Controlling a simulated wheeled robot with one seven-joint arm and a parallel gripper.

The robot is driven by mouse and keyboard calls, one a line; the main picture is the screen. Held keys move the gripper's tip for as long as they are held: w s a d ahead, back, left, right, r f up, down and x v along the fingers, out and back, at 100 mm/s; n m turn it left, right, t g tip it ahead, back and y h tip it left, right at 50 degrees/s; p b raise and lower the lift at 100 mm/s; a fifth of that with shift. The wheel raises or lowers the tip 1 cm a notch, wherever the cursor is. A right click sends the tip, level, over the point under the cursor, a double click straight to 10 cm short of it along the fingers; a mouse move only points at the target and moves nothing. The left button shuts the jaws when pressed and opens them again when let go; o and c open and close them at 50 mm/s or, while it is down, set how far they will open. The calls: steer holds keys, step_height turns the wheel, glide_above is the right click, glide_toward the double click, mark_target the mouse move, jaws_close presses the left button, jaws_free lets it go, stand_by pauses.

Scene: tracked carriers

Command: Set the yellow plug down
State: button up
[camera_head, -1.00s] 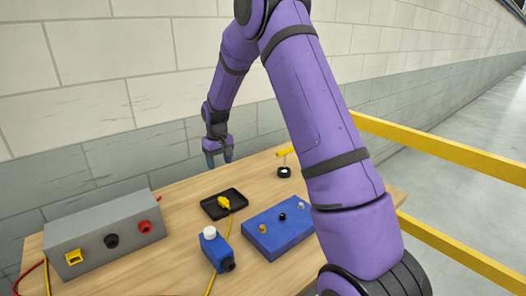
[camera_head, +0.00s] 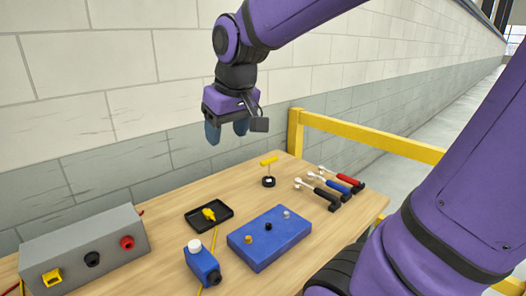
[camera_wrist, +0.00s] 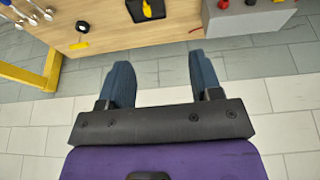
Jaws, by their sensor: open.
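The yellow plug (camera_head: 209,214) lies in a shallow black tray (camera_head: 194,228) on the wooden table, with its yellow cable running toward the front edge. It also shows in the wrist view (camera_wrist: 147,9) at the top, in the black tray (camera_wrist: 163,15). My gripper (camera_head: 227,132) is raised well above the table's back edge, apart from the plug.
A yellow rail (camera_head: 370,139) runs behind.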

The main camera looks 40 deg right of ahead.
steer(key=s+a+t, duration=0.1)
steer(key=s, duration=1.1)
steer(key=shift+a+f, duration=0.15)
steer(key=shift+f, duration=0.05)
stand_by(0.5)
